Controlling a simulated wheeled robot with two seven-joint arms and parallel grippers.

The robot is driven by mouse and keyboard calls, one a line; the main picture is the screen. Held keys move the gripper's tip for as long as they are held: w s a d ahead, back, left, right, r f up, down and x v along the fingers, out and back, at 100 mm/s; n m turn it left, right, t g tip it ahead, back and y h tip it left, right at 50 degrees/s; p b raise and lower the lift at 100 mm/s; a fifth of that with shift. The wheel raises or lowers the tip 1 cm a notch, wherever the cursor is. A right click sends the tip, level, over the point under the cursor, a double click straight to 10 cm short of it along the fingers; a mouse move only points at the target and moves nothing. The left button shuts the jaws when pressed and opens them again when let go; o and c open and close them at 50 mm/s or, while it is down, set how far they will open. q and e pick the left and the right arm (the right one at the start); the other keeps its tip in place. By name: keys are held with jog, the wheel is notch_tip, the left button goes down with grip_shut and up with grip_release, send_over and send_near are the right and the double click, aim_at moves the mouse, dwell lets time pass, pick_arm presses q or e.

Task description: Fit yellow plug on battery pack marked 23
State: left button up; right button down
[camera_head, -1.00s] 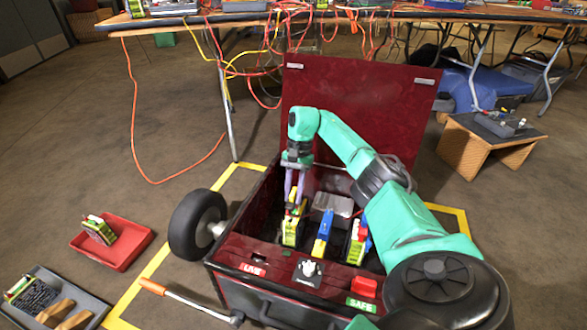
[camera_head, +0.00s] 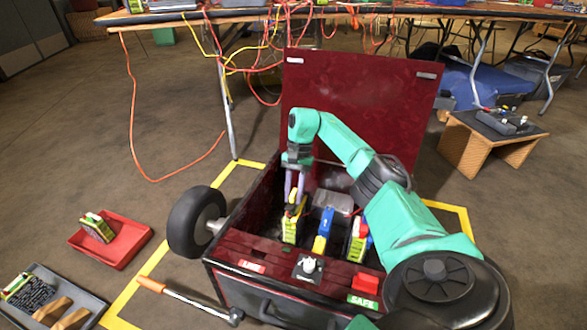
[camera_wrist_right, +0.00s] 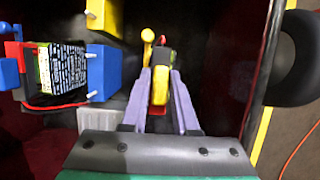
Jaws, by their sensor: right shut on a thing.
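My right gripper (camera_head: 295,200) reaches down into the open dark red box (camera_head: 235,275). Its purple fingers are shut on a yellow plug (camera_wrist_right: 160,86), which shows between them in the right wrist view. Directly below the fingers in the head view stands a green and yellow battery pack (camera_head: 289,231). The plug is at the top of this pack; I cannot tell if it is seated. No number can be read on the pack. My left gripper is not in view.
A pack with a blue part (camera_head: 322,236) and one with a red part (camera_head: 358,245) stand to the right inside the box. The raised lid (camera_head: 355,95) is behind. A red tray (camera_head: 120,258) and a grey tray (camera_head: 90,302) lie on the floor at left.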

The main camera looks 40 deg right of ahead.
aim_at(294, 191)
jog(key=shift+f+b, duration=0.55)
jog(key=shift+f, duration=0.15)
jog(key=c, duration=0.6)
grip_release()
jog(key=p+v, duration=0.2)
jog(key=v, duration=0.4)
jog(key=shift+r+p, duration=0.4)
jog(key=shift+w+d+r, duration=0.1)
jog(key=shift+d+r, duration=0.15)
jog(key=shift+r, duration=0.1)
jog(key=shift+f, duration=0.1)
